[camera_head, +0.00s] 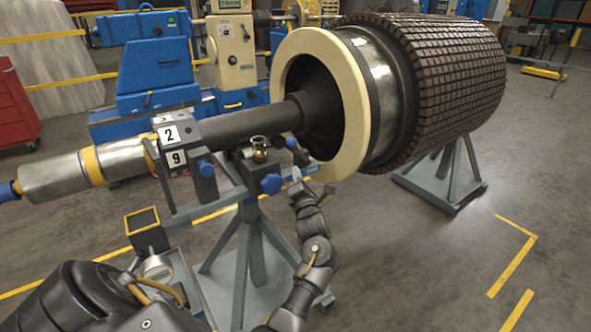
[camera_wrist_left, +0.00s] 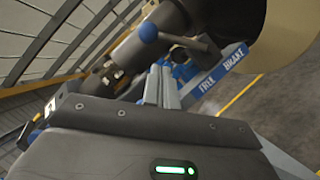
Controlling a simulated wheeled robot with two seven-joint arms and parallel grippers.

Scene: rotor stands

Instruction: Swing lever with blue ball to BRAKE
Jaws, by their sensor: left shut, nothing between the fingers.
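The lever's blue ball (camera_wrist_left: 148,31) shows in the left wrist view at the left end of a dark lever arm (camera_wrist_left: 184,41). The arm runs right to a pivot beside a blue plate (camera_wrist_left: 215,72), which reads FREE on its nearer part and BRAKE farther up. In the head view the blue ball (camera_head: 291,143) is small, in front of the cream ring. My left gripper (camera_head: 296,182) is shut and empty, just below the ball and close to the blue plate. Any contact with the lever cannot be told. My right gripper is out of view.
The large rotor (camera_head: 440,75) with its cream ring (camera_head: 284,75) rests on grey stands (camera_head: 247,262). Blue knobs (camera_head: 270,183) and a bracket with plates 2 and 9 (camera_head: 178,147) crowd the space left of my gripper. Open floor lies at the right.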

